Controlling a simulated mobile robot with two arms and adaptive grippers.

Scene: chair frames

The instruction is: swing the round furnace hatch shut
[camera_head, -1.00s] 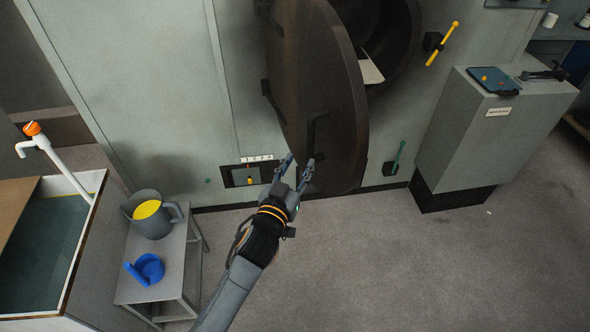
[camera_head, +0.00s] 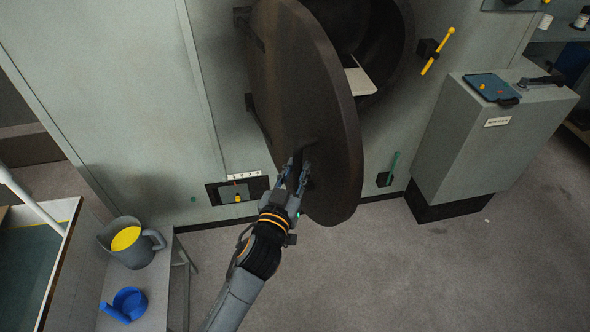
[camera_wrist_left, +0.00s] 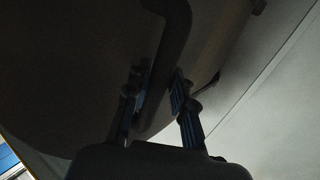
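The round furnace hatch (camera_head: 305,110) is a dark, thick disc. It stands swung open on hinges at its left, beside the dark furnace opening (camera_head: 384,50). My left gripper (camera_head: 297,176) is at the lower part of the hatch face, by its handle. In the left wrist view, the dark bar handle (camera_wrist_left: 172,45) runs down between the two fingers of my left gripper (camera_wrist_left: 156,88). The fingers are apart on either side of the bar, with a gap visible on the right side. Shadow hides any contact. My right gripper is in neither view.
A grey cabinet (camera_head: 468,140) stands right of the opening, with a yellow lever (camera_head: 437,52) and green lever (camera_head: 390,170) on the wall. Floor at lower right is clear.

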